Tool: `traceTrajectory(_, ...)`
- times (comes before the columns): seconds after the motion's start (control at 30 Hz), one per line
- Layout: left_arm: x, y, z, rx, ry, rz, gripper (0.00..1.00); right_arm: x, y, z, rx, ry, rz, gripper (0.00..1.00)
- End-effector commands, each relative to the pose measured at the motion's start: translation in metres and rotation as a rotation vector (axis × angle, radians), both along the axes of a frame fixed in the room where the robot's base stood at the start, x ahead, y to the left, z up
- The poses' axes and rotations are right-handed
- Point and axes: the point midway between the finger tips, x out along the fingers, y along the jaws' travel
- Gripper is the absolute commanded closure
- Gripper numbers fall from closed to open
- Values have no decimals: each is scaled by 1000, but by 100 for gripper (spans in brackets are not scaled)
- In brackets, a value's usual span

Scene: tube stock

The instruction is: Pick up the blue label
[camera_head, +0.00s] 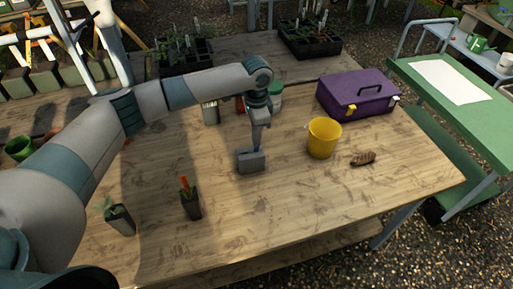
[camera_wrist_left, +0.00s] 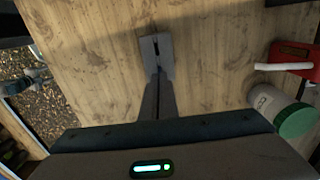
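My left gripper (camera_head: 252,161) is over the middle of the wooden table (camera_head: 285,212), pointing down and close to its surface. I cannot make out a blue label in either view. An orange label (camera_head: 185,184) stands in a small dark pot (camera_head: 191,206) to the left of the gripper. My right gripper is not in view.
A yellow bucket (camera_head: 322,140) and a brown brush-like thing (camera_head: 363,158) are right of the gripper. A purple toolbox (camera_head: 352,98) stands behind them. A jar with a green lid (camera_wrist_left: 293,120) and a red thing (camera_wrist_left: 295,58) are nearby. A potted plant (camera_head: 121,222) stands front left. The front middle is clear.

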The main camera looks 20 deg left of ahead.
Motion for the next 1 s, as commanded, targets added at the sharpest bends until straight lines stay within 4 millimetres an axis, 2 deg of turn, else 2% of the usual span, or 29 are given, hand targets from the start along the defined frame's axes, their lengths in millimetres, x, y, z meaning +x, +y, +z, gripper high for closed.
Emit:
traceTrajectory(0.47, 1, 0, 6, -1, -2, 0, 100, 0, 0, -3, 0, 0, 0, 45)
traceTrajectory(0.67, 1, 0, 28, -1, -3, -1, 100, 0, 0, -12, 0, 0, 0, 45)
traceTrajectory(1.0, 1, 0, 83, -1, -2, -1, 100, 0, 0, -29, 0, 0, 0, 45)
